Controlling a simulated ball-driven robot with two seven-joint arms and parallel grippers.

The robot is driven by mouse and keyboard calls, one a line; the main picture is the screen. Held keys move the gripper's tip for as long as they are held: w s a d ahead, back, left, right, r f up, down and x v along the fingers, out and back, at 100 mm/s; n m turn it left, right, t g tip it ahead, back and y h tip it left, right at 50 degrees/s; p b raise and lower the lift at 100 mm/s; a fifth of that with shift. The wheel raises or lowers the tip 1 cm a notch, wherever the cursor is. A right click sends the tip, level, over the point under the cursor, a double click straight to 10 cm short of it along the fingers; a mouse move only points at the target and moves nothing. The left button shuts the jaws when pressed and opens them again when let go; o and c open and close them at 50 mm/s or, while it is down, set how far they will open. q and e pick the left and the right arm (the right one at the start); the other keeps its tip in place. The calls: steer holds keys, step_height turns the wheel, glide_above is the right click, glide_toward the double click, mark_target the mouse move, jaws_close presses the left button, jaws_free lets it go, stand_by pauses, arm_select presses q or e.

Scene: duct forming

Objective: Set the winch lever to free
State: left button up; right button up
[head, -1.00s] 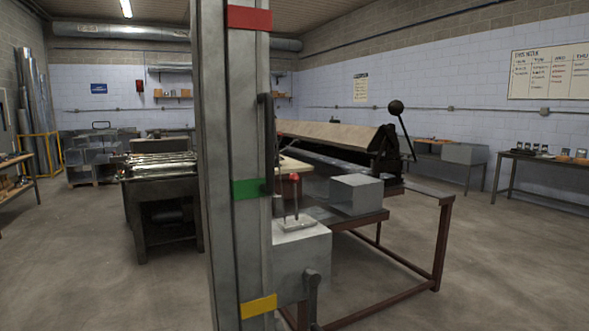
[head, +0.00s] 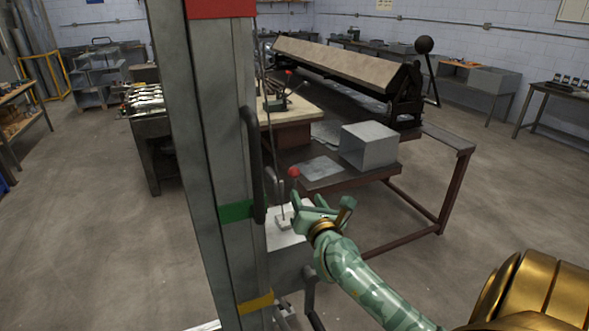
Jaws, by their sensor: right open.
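The winch lever (head: 293,173) has a red ball knob and stands on a light grey plate (head: 284,222) on top of the grey winch box (head: 287,262), right of the tall grey post (head: 211,160). My right gripper (head: 301,206) is green and open. It is just below and right of the red knob in the picture, with its fingers pointing left towards the lever. I cannot tell whether it touches the lever, and it hides part of the plate. My left gripper is not in view.
The post carries red, green (head: 236,211) and yellow bands and a dark handle (head: 253,165). Behind is a work table with an open sheet-metal duct (head: 369,147) and a folding machine (head: 345,63). A crank (head: 310,290) hangs on the box. Floor on the right is clear.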

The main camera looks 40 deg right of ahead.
mark_target(295, 176)
steer(key=x, duration=1.3)
steer(key=shift+w, duration=0.15)
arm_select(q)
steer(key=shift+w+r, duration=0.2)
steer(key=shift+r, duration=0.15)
